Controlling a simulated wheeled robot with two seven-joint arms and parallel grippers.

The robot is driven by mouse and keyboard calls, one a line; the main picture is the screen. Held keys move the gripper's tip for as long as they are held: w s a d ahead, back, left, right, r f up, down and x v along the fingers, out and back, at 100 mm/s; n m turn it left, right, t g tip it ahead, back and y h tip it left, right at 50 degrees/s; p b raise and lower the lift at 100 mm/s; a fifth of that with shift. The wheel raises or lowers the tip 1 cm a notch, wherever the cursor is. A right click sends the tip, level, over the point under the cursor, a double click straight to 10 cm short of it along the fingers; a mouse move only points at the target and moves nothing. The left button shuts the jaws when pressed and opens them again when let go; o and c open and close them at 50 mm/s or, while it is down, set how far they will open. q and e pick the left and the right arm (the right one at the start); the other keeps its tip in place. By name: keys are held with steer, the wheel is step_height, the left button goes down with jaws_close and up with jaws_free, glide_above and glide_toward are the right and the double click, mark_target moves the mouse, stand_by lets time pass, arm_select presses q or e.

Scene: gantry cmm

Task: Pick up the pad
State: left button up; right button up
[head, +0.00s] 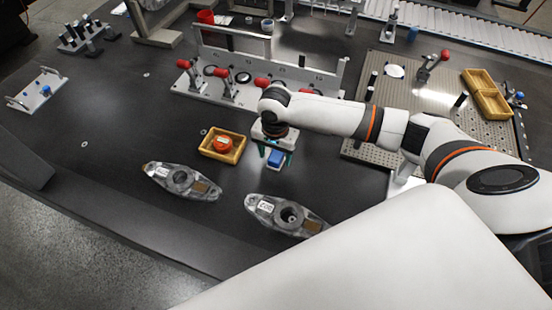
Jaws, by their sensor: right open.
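A small blue block (275,158), which looks like the pad, is on the dark table near the middle of the head view. My right gripper (274,154) is above it, pointing down, with its teal-tipped fingers apart on either side of the block. The gripper body hides part of the block, and I cannot tell whether the fingers touch it. My left gripper is out of view.
A wooden tray (207,153) with a red round part (222,143) stands just left of the gripper. Two grey metal castings (166,182) (262,205) lie in front. A fixture with red-handled clamps (222,84) stands behind. A perforated plate (430,130) is at right.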

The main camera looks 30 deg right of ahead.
mark_target(275, 157)
step_height(275, 157, down, 2)
steer(key=shift+f, duration=0.2)
steer(key=c, duration=1.1)
step_height(275, 157, up, 10)
steer(key=shift+r+p, duration=0.1)
steer(key=shift+p, duration=0.2)
